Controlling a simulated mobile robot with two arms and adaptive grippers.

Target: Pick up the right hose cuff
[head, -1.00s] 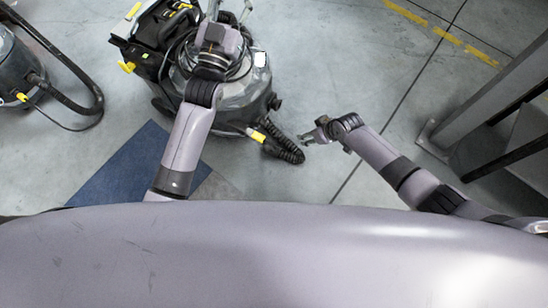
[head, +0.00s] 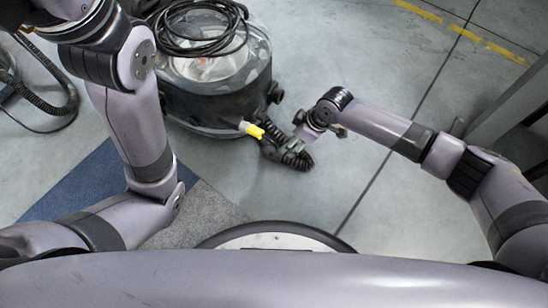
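The hose cuff on the right is a yellow piece (head: 252,130) at the lower right of the vacuum cleaner (head: 215,85) in the head view. A black ribbed hose (head: 270,151) runs beside it and ends near the floor to the right. My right gripper (head: 294,149) is at the hose's right end, to the right of the yellow cuff and apart from it. Its fingers overlap the ribbed hose in the picture, and I cannot tell whether they are closed on it. My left arm reaches up past the top left edge, and its gripper is out of view.
A blue mat (head: 85,187) and a grey mat (head: 200,215) lie on the floor at lower left. Another black hose (head: 62,100) lies at the far left. A grey metal post (head: 505,95) stands at right.

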